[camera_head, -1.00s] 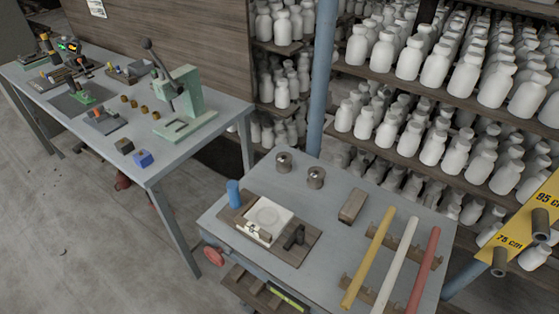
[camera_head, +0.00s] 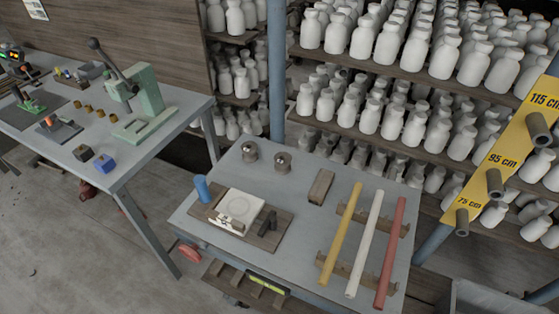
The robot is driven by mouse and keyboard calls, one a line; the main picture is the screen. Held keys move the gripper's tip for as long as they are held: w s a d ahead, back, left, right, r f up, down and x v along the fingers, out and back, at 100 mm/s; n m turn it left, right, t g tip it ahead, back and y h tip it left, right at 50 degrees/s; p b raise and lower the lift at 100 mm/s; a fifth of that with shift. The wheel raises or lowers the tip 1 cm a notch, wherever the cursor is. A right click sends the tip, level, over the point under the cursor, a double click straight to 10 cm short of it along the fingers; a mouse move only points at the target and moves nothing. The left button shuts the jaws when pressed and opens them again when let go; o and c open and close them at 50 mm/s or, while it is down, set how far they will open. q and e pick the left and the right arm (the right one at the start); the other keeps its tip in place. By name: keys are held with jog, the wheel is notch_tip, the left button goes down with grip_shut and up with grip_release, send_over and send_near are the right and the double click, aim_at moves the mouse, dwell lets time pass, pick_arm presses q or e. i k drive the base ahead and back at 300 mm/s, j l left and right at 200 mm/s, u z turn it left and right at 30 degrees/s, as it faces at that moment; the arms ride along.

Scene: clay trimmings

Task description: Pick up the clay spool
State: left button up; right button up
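No thing in view is plainly a clay spool. Several small brown-gold round pieces (camera_head: 88,109) lie on the left grey table (camera_head: 165,143), in front of a green press (camera_head: 137,100); they are too small to tell what they are. A blue upright cylinder (camera_head: 202,188) stands at the left edge of the nearer grey table (camera_head: 300,215), next to a white block with a round recess (camera_head: 240,207) on a wooden board. Two round metal pieces (camera_head: 249,151) (camera_head: 282,163) stand at that table's back. Neither of my grippers is in view.
Yellow (camera_head: 342,230), white (camera_head: 366,240) and red (camera_head: 391,250) rods lie on wooden racks. A brown block (camera_head: 321,187) sits behind them. Shelves of white bottles (camera_head: 385,45) and a blue post (camera_head: 277,75) stand behind. A yellow height marker (camera_head: 505,155) with pegs is at right. Floor (camera_head: 60,245) is clear at lower left.

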aim_at(282, 160)
jog(key=k+j, duration=0.15)
jog(key=j, duration=0.2)
jog(key=k+j+u, duration=0.1)
jog(key=j, duration=0.2)
jog(key=k+j, duration=0.15)
jog(key=j, duration=0.2)
jog(key=k+j+u, duration=0.15)
jog(key=j, duration=0.2)
